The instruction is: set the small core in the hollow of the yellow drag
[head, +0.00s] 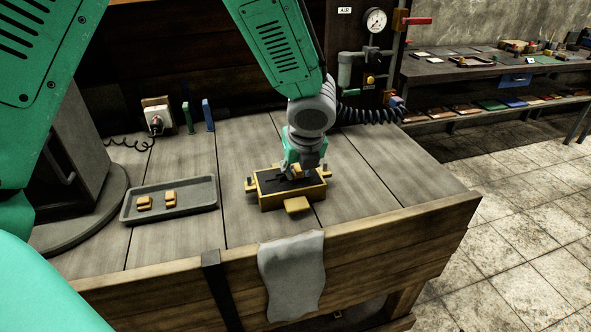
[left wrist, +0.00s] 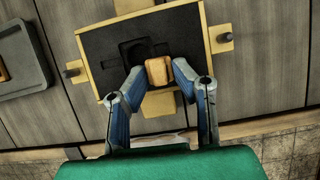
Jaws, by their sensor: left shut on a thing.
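My left gripper (left wrist: 158,78) is shut on a small orange-tan core (left wrist: 158,71), held over the sand beside the hollow, toward the drag's near edge. I cannot tell whether the core touches the sand. My right gripper is not in view.
A grey tray (head: 205,207) with two small tan pieces (head: 157,200) lies left of the drag. A grey cloth (head: 292,275) hangs over the bench's front board. Green and blue upright pieces (head: 208,114) stand at the back. The bench right of the drag is clear.

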